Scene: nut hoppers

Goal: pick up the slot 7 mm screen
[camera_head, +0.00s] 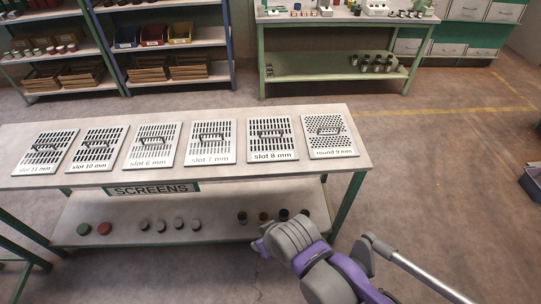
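The slot 7 mm screen (211,142) is a light grey slotted plate with a raised handle. It lies flat on the screens table (240,186), labelled "slot 7 mm" along its front edge. It is between the slot 6 mm screen (153,146) on its left and the slot 8 mm screen (271,140) on its right. A purple and grey part of my arm shows at the lower right, in front of the table and apart from the screen. No gripper fingers can be made out in this view.
The slot 11 mm screen (44,152), slot 10 mm screen (98,149) and round 9 mm screen (329,136) lie in the same row. Small round items sit on the lower shelf (210,222). Shelving (170,75) and a green bench (345,67) stand behind, across open floor.

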